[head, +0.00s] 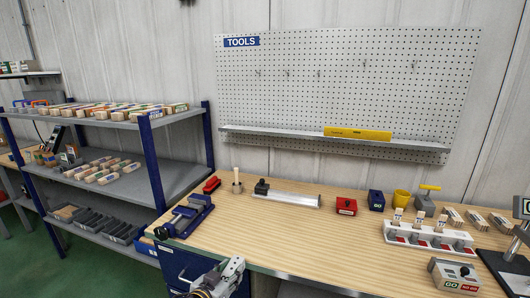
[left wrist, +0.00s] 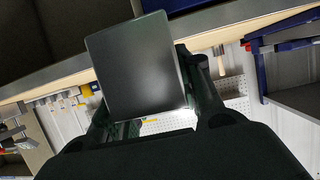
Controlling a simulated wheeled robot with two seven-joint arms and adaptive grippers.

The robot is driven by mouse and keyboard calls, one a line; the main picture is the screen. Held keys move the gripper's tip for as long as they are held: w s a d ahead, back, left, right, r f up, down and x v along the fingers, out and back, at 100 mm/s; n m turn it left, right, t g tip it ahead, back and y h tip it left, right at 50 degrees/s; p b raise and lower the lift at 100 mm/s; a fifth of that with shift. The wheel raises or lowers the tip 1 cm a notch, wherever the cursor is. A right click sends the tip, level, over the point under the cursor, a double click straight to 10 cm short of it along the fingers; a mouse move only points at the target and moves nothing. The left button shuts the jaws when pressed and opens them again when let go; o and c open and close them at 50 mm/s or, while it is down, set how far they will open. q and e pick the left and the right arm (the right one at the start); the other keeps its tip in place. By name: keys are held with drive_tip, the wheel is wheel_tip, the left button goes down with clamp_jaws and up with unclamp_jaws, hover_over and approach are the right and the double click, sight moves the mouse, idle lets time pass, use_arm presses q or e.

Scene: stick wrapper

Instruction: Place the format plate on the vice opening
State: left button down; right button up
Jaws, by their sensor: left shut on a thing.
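A dark grey, flat rectangular plate, which I take for the format plate (left wrist: 138,65), fills the middle of the left wrist view. My left gripper (head: 236,268) is shut on it, with fingers on both sides of the plate in the wrist view. In the head view the gripper is low, in front of the bench's front edge; I cannot make out the plate there. The blue vice (head: 186,216) sits at the bench's left front corner, beyond and to the left of the gripper. Its opening is too small to see clearly. My right gripper is not in view.
The wooden bench (head: 275,240) is clear in its middle. A blue drawer unit (head: 188,268) is under its left end. A grey bar fixture (head: 290,197), red box (head: 346,206) and white rack (head: 428,241) stand behind and right. Shelving (head: 180,178) is left.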

use_arm(q)
drive_tip(key=shift+s+a+f+n, duration=0.2)
drive_tip(key=shift+a+f+n, duration=0.1)
drive_tip(key=shift+a+f, duration=0.35)
drive_tip(key=s+a+f+n+y, duration=0.3)
drive_tip(key=a+f, duration=0.4)
drive_tip(key=a, duration=0.3)
drive_tip(key=shift+s+f+t+y, duration=0.3)
drive_tip(key=shift+s+t+y, duration=0.1)
drive_tip(key=shift+s+y, duration=0.45)
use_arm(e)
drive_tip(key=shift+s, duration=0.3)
use_arm(q)
drive_tip(key=shift+r, duration=0.1)
